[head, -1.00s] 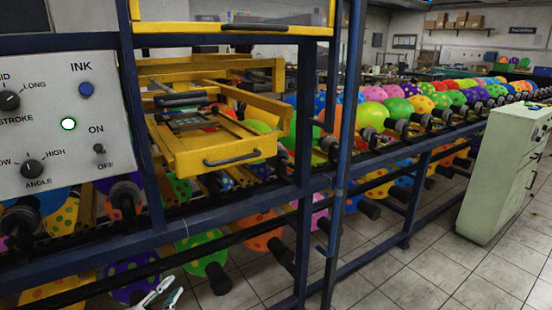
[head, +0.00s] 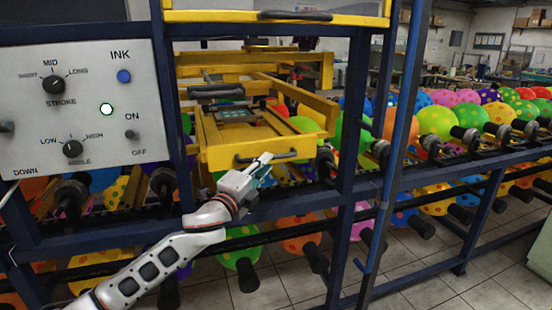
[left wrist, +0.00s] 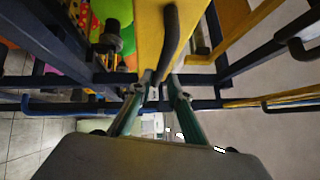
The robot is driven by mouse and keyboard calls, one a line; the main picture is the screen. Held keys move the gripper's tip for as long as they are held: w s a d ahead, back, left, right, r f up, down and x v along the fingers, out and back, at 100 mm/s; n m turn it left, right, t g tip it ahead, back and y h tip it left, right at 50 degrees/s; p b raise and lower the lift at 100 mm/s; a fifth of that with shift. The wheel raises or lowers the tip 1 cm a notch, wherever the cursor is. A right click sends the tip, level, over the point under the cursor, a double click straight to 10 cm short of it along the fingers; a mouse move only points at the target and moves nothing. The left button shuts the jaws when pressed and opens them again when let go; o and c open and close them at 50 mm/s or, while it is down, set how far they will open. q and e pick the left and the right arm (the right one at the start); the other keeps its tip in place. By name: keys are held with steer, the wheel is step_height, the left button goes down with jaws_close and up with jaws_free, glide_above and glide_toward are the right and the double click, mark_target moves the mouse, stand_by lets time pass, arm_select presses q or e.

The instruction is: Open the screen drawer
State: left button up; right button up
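The yellow screen drawer (head: 225,158) sits in the blue machine frame, with a dark bar handle (head: 283,156) on its front. In the left wrist view, the yellow drawer front (left wrist: 148,40) and its dark handle (left wrist: 171,42) are straight ahead of the fingers. My left gripper (head: 268,167) is just in front of the drawer front, by the handle. In the left wrist view, my left gripper (left wrist: 160,82) has its fingers apart, with the handle's near end close to the fingertips. I cannot tell whether they touch. My right gripper is not in view.
A control panel (head: 85,105) with knobs and a lit button stands left of the drawer. A yellow upper unit (head: 232,17) with its own handle is above. A blue upright post (head: 396,130) stands to the right. Balloons (head: 435,122) line the conveyor.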

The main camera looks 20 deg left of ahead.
arm_select(q)
steer(key=shift+x, duration=2.25)
jaws_close()
steer(key=shift+d, duration=0.1)
steer(key=shift+f, duration=0.1)
